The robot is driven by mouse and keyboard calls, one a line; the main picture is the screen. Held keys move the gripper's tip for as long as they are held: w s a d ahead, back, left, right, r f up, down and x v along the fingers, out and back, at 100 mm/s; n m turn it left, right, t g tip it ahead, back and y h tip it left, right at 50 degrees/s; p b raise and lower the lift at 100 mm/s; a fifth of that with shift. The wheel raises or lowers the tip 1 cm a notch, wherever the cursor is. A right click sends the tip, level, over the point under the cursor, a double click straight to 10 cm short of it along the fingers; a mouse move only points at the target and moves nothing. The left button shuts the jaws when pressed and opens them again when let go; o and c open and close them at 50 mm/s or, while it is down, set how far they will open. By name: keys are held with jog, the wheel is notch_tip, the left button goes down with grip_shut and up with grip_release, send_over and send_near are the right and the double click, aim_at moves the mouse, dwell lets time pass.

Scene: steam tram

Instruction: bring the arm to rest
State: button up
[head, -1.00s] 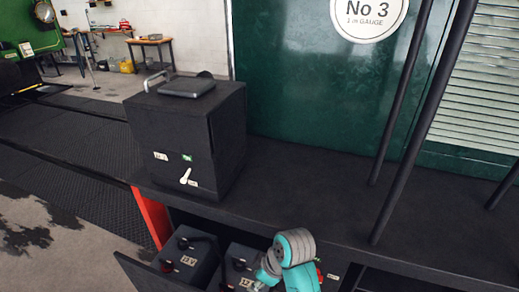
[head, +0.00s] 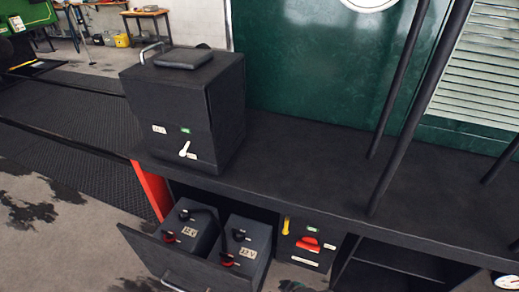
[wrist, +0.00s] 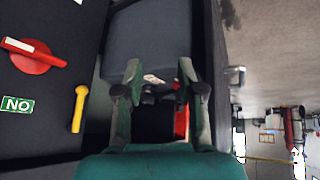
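My gripper (wrist: 160,72) shows in the wrist view with its two fingers apart and nothing visibly held between them. A grey battery block lies beyond the fingers, and I cannot tell the distance to it. In the head view my gripper is hidden; only a small dark teal bit of what seems to be my arm shows at the bottom edge. The open drawer (head: 150,243) holds two grey 12 V batteries (head: 185,222), (head: 250,238) with dark and red terminals.
A panel right of the drawer carries a red rotary switch (head: 308,243) and a yellow handle (head: 286,225); both are close on the left in the wrist view. A black cabinet (head: 180,110) stands on the dark bench (head: 290,165). Black posts (head: 420,110) rise at right.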

jog(key=s+d+r+m+t+h, duration=0.1)
jog(key=s+d+m+t, duration=0.2)
jog(key=s, duration=0.5)
jog(key=s+d+r+m+t+h, duration=0.1)
jog(key=s+d+m+t, duration=0.1)
jog(key=s+d, duration=0.5)
jog(key=s+d+r+m+t+h, duration=0.2)
jog(key=s+r+m+t, duration=0.1)
jog(key=s+r, duration=1.2)
jog(key=shift+d+m+t, duration=0.2)
jog(key=shift+m+t, duration=0.2)
jog(key=shift+t, duration=0.2)
